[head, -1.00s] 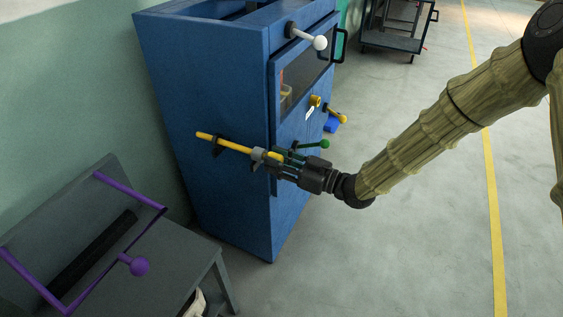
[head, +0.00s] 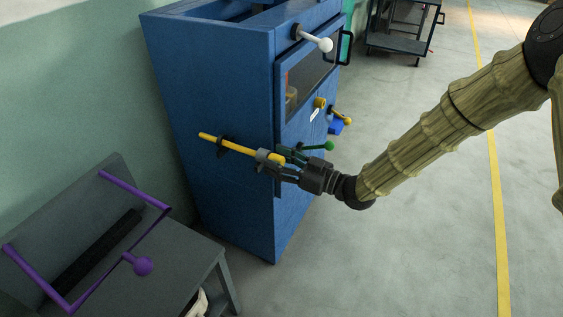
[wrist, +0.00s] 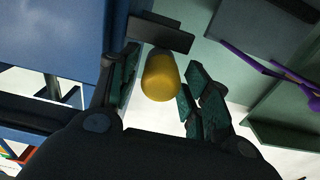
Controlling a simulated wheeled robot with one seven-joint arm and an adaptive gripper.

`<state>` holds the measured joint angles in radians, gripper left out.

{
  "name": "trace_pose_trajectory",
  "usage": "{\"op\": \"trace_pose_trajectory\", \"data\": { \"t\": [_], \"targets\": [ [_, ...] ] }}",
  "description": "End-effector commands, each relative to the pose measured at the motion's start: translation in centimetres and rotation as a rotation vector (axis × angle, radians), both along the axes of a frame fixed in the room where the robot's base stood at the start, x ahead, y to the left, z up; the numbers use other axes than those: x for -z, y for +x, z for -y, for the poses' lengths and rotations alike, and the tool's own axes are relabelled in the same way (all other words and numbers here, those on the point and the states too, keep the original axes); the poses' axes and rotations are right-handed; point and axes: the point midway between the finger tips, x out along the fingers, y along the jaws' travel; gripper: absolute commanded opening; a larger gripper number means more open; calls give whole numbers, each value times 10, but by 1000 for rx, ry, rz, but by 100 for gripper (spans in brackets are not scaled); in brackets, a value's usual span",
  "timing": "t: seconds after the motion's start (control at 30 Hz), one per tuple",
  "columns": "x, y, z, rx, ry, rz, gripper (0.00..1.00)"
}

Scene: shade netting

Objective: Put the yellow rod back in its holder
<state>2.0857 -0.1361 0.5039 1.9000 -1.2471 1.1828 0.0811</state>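The yellow rod (head: 240,148) lies along the side of the blue cabinet in the head view, passing a dark bracket (head: 222,147) and a grey bracket (head: 263,156) that look like its holder. Whether it is fully seated I cannot tell. My gripper (head: 284,165) is at the rod's right end. In the wrist view the rounded rod end (wrist: 161,78) shows between my two dark green finger pads (wrist: 160,92), with narrow gaps on both sides, so the fingers look open around it. A dark bracket plate (wrist: 160,34) is behind the rod end.
A grey bench with a purple frame (head: 140,195) stands at left. The floor at right is clear.

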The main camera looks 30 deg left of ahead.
Motion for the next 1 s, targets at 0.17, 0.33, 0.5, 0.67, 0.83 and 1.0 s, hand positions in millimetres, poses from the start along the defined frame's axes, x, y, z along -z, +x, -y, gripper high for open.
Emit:
{"op": "trace_pose_trajectory", "data": {
  "t": [0.17, 0.33, 0.5, 0.67, 0.83, 1.0],
  "targets": [
    [0, 0, 0, 0, 0, 0, 56],
    [0, 0, 1, 0, -1, 0, 56],
    [1, 1, 14, 1, -1, 0, 56],
    [1, 0, 41, 2, 0, -1, 56],
    [2, 0, 72, 2, 0, -1, 56],
    [3, 0, 99, 2, 0, -1, 56]
  ]
}}
